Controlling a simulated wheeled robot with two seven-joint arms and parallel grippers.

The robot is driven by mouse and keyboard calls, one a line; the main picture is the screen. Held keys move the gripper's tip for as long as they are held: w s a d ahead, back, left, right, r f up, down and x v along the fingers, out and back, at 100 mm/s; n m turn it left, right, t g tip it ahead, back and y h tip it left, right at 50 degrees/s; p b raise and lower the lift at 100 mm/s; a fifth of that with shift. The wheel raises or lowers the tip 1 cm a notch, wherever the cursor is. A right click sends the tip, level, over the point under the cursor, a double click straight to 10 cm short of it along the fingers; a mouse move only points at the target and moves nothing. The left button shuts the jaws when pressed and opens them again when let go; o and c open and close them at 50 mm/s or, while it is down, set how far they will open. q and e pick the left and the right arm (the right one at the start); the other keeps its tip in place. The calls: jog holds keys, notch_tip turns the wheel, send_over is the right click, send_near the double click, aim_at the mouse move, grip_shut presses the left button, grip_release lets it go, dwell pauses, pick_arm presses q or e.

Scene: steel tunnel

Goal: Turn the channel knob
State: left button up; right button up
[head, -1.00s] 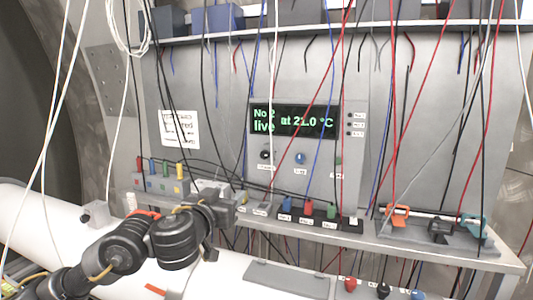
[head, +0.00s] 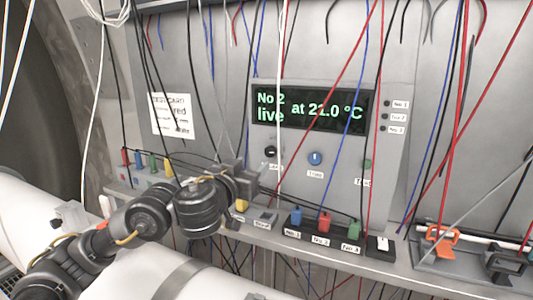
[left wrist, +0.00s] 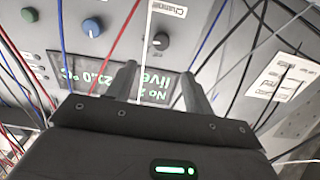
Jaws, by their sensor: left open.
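The channel knob is a small black knob (head: 270,151) below the left end of the lit display (head: 310,108), which reads "No 2 live at 21.0 °C". In the left wrist view, where the panel appears upside down, the channel knob (left wrist: 161,41) sits beside a "Channel" label (left wrist: 169,9). My left gripper (head: 246,170) is just lower left of the knob in the head view. In the left wrist view the two fingers of the left gripper (left wrist: 159,70) are apart with nothing between them. The knob shows beyond their tips, apart from them. My right gripper is not in view.
A blue knob (head: 315,158) and a green knob (head: 367,164) are right of the channel knob. Red, blue, black and white cables hang before the panel; a white one (left wrist: 146,45) passes close to the knob. Coloured plugs (head: 324,222) stand on the ledge below.

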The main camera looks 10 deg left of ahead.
aim_at(269, 152)
pick_arm(q)
jog(key=w, duration=0.3)
jog(key=w+d+b, duration=0.1)
jog(key=w, duration=0.5)
jog(key=shift+w+d+f, duration=0.15)
jog(key=shift+d+f, duration=0.05)
jog(key=shift+d, duration=0.15)
jog(key=shift+w, duration=0.25)
jog(key=shift+w+d, duration=0.15)
jog(key=shift+w, duration=0.4)
jog(key=c, duration=0.5)
jog(key=shift+f, duration=0.1)
jog(key=c, duration=0.5)
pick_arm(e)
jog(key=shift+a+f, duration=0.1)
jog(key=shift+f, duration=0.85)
